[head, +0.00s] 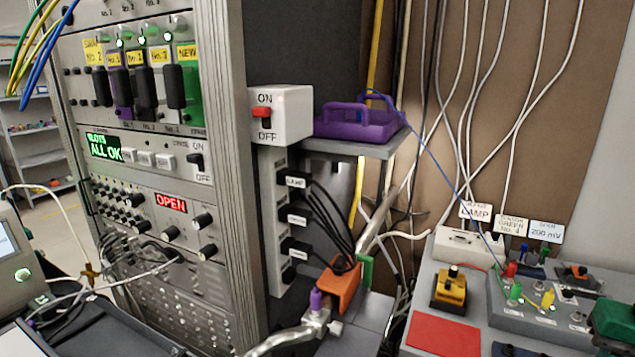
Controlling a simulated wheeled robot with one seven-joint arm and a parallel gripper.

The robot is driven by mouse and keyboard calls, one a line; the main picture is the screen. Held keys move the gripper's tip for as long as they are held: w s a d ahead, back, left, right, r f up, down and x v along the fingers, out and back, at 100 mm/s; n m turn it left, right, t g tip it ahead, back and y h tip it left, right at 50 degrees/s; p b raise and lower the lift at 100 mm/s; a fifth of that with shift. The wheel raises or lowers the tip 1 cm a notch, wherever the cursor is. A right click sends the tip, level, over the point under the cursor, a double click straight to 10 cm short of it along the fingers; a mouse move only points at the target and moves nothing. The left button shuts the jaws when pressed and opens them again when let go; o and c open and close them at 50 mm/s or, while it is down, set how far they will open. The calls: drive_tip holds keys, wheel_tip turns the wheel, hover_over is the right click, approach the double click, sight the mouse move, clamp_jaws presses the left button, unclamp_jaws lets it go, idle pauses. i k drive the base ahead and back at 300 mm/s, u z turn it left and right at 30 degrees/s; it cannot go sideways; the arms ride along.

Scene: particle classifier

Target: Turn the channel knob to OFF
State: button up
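No label reading "channel" is legible, so I cannot tell which knob is the channel knob. On the grey rack at left, black knobs sit beside the red OPEN display (171,203): an upper right knob (203,220), a lower right knob (207,249) and a left knob (170,233). Their pointer settings are too small to read. A yellow box (449,292) with a black knob on top stands on the grey bench at right. My gripper is not in view.
A white ON/OFF box (288,126) with a red switch juts from the rack's right side. A purple tray (350,128) sits on a shelf beside it. Black cables hang below. A red pad (442,336) lies on the right bench. A dark box fills the lower left.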

sight(169, 235)
drive_tip(key=u, duration=1.25)
